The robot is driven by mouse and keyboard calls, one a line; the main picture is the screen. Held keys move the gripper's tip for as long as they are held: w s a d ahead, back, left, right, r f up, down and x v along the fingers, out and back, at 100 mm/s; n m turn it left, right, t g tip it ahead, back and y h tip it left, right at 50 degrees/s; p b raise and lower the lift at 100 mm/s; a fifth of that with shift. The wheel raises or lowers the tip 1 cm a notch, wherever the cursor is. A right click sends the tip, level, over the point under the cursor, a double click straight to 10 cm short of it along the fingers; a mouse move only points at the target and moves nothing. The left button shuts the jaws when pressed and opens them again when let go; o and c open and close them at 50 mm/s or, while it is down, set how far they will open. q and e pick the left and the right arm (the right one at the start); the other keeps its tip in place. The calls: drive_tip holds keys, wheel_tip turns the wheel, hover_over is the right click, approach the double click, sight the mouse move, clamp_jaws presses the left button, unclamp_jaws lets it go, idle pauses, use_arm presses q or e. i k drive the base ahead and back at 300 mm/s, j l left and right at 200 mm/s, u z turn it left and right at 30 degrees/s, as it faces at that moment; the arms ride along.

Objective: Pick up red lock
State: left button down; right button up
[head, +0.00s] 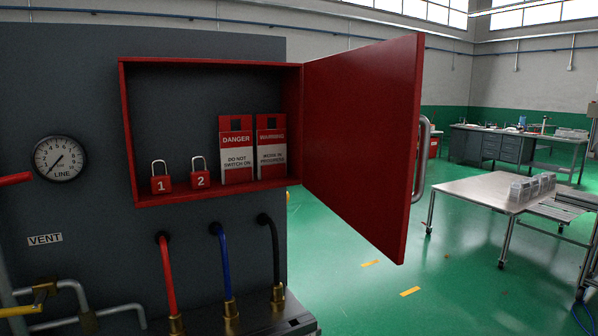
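Two red locks with metal shackles stand upright on the floor of an open red cabinet. The red lock marked 1 (161,184) is at the left. The red lock marked 2 (200,179) is to its right, a small gap apart. Both shackles look closed. Neither of my grippers is in the head view.
A DANGER tag (236,150) and a second red and white tag (271,147) stand right of the locks. The cabinet door (362,140) is swung open to the right. Red, blue and black hoses (224,262) are below. A metal table (480,190) stands further right.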

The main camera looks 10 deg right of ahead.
sight(161, 184)
drive_tip(key=l+u, duration=0.3)
drive_tip(key=l, duration=0.5)
drive_tip(key=l+u, duration=0.25)
drive_tip(key=l, duration=0.6)
drive_tip(key=i, duration=0.05)
